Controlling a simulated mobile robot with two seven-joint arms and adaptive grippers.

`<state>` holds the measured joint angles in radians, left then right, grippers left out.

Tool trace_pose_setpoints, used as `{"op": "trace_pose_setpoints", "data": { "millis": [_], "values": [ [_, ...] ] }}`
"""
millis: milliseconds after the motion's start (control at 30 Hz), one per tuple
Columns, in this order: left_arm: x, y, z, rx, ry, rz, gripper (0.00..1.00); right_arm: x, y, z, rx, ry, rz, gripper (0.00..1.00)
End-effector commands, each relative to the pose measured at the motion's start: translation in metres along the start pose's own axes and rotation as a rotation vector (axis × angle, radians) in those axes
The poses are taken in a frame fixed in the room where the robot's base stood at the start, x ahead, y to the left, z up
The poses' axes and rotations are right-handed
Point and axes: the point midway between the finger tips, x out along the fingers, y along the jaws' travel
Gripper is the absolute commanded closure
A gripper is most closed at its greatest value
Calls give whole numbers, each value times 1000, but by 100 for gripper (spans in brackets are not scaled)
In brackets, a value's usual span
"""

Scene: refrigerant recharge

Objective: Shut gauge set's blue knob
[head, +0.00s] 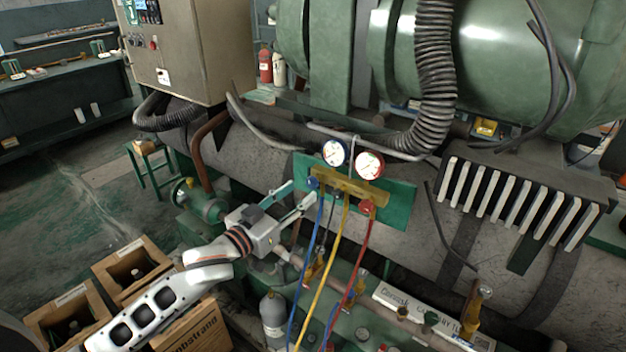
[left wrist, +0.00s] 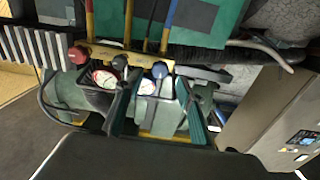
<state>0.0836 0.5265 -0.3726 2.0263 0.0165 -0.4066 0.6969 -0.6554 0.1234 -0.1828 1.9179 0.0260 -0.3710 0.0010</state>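The gauge set hangs on a green panel (head: 399,203), with a brass manifold (head: 350,187), a blue-rimmed gauge (head: 335,152) and a red-rimmed gauge (head: 369,165). The blue knob (head: 313,183) is at the manifold's left end and the red knob (head: 367,207) at its right. My left gripper (head: 302,191) is open, its fingertips close to the blue knob. In the left wrist view the blue knob (left wrist: 160,70) shows between the two spread fingers, near their tips; I cannot tell whether they touch it. My right gripper is not in view.
Blue, yellow (head: 335,265) and red (head: 358,255) hoses hang below the manifold. A ribbed black hose (head: 436,80) and a finned block (head: 520,200) are at the right.

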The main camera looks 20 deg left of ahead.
Motion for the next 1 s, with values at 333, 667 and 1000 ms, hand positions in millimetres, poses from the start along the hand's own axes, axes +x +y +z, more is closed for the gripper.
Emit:
{"op": "trace_pose_setpoints", "data": {
  "millis": [333, 667, 1000],
  "values": [
    [49, 0, -1, 1, 1, -1, 62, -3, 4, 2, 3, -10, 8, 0],
    [57, 0, 0, 1, 0, 0, 62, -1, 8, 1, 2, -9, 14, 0],
    [57, 0, 0, 1, 0, 0, 100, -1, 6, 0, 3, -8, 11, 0]
  ]
}}
